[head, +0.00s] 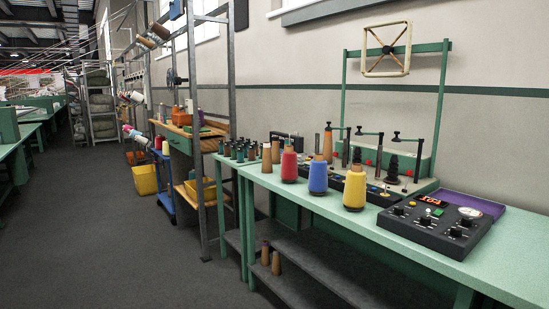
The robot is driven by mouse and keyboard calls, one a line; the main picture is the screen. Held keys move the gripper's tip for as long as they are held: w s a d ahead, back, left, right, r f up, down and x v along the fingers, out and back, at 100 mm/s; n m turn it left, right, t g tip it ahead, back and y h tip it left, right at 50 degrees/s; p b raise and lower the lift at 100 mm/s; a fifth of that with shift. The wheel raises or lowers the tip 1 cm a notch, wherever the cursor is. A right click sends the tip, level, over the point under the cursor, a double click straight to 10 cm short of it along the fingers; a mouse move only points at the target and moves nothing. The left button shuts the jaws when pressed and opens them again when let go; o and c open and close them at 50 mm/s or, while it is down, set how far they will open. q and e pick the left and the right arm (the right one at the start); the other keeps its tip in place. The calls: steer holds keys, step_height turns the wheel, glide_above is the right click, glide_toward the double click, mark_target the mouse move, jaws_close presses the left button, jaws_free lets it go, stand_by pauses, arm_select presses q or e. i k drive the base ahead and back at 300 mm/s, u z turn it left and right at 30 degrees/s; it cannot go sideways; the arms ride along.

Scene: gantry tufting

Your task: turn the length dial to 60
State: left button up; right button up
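A black control panel (420,228) lies on the right part of the pale green table (350,221). It carries several dark knobs, one near its left edge (399,210) and another near its front right (455,232). It also has a lit red display (432,200), a small green button (438,212) and a round white gauge (470,212). The labels are too small to read, so I cannot tell which knob is the length dial or where it points. Neither of my grippers is in view.
Red (289,167), blue (318,178) and yellow (354,188) thread cones stand left of the panel. Behind them is a green frame (441,95) with a winder (387,50). A purple mat (473,203) lies behind the panel. The grey floor (130,255) at left is open.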

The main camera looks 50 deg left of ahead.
mark_target(397, 210)
steer(key=z, duration=0.15)
steer(key=k, duration=0.45)
steer(key=u, duration=1.65)
steer(key=i, duration=1.5)
